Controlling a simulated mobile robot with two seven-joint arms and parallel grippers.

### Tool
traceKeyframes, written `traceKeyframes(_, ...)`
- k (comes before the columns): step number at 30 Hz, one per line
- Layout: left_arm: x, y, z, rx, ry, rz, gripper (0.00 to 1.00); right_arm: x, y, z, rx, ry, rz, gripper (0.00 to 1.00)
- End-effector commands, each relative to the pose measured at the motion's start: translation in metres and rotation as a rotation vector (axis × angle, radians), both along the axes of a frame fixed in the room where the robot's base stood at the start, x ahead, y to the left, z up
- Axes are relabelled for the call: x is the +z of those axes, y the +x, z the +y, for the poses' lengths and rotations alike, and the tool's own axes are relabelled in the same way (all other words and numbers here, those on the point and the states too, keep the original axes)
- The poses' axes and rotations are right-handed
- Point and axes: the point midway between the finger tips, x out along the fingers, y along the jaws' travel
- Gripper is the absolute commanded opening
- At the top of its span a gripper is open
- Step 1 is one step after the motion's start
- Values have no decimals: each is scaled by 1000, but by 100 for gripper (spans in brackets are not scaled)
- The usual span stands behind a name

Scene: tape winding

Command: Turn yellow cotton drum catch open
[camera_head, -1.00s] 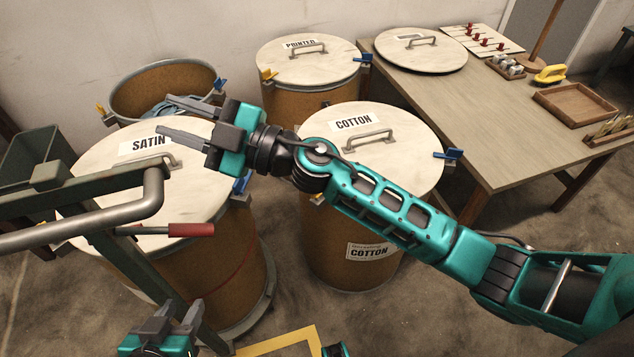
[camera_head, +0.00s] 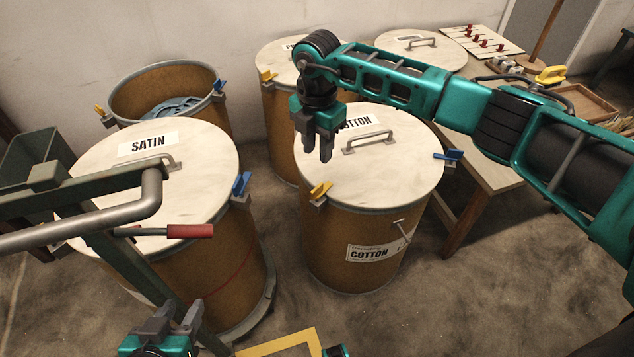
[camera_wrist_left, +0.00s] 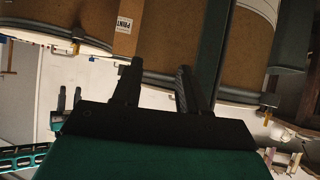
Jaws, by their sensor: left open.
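The cotton drum (camera_head: 345,235) stands in the middle with a pale lid (camera_head: 405,170) on it. Its yellow catch (camera_head: 320,189) sits on the left front rim, and its blue catch (camera_head: 448,155) on the right rim. My right gripper (camera_head: 318,158) is above the lid's left edge, fingers pointing down, a little behind the yellow catch and apart from it. Its fingers show a narrow gap with nothing between them. My left gripper (camera_head: 172,322) is open and empty low at the left; its fingers also show in the left wrist view (camera_wrist_left: 157,80).
The satin drum (camera_head: 215,275) with a blue catch (camera_head: 240,185) stands close at left. An open drum (camera_head: 130,95) and the printed drum (camera_head: 275,110) stand behind. A green frame with a red-handled lever (camera_head: 190,231) crosses the left foreground. A table (camera_head: 480,165) is at right.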

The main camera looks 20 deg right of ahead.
Motion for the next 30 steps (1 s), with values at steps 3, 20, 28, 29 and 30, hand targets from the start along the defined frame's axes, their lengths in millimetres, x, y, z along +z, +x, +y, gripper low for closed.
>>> traceKeyframes(3, -9, 0, 0, 0, 0, 0, 43, -28, -1, 1, 2, 1, 3, 34)
traceKeyframes(20, -22, 1, -5, -11, -8, 4, 43, -111, 0, 1, 4, 4, 1, 34)
traceKeyframes(28, -21, 2, -6, -13, -9, 2, 43, -113, 0, 1, 5, 5, 0, 34)
traceKeyframes(29, -21, 2, -6, -13, -8, 3, 43, -113, 0, 1, 5, 5, 0, 34)
traceKeyframes(30, -21, 2, -6, -13, -8, 3, 43, -113, 0, 1, 5, 5, 0, 32)
